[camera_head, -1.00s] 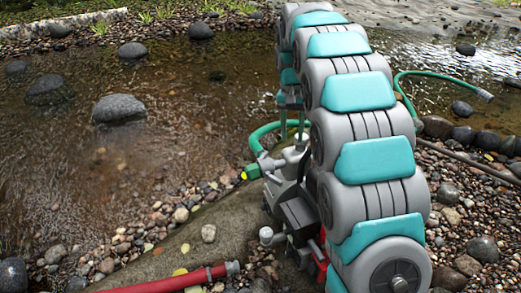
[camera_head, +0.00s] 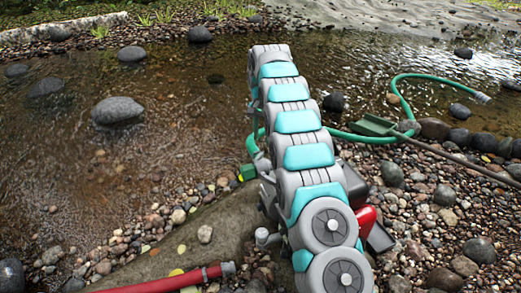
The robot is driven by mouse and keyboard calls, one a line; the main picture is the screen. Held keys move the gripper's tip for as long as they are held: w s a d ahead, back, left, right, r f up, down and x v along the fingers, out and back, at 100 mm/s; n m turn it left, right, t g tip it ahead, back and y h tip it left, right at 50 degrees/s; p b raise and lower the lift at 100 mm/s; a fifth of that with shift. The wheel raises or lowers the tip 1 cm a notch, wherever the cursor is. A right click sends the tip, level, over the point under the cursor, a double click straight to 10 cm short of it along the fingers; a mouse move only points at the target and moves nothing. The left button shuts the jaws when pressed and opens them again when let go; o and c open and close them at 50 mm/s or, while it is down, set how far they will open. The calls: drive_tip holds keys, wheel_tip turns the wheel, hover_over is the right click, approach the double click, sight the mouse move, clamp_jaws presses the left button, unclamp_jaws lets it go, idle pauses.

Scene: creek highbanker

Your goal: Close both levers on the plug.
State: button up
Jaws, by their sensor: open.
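My grey and teal arm crosses the middle of the view and hides much of the pump behind it. Only a sliver of my gripper area (camera_head: 254,112) shows at the left edge of the arm's far end, above the pump side. Its fingertips are hidden and nothing is seen held. The pump shows in part, with a red part (camera_head: 366,216) right of my arm and grey fittings (camera_head: 265,238) left of it.
Shallow water with stones lies beyond; gravel covers the right.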

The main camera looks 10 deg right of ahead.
sight(258, 158)
drive_tip(key=shift+f, duration=3.2)
clamp_jaws()
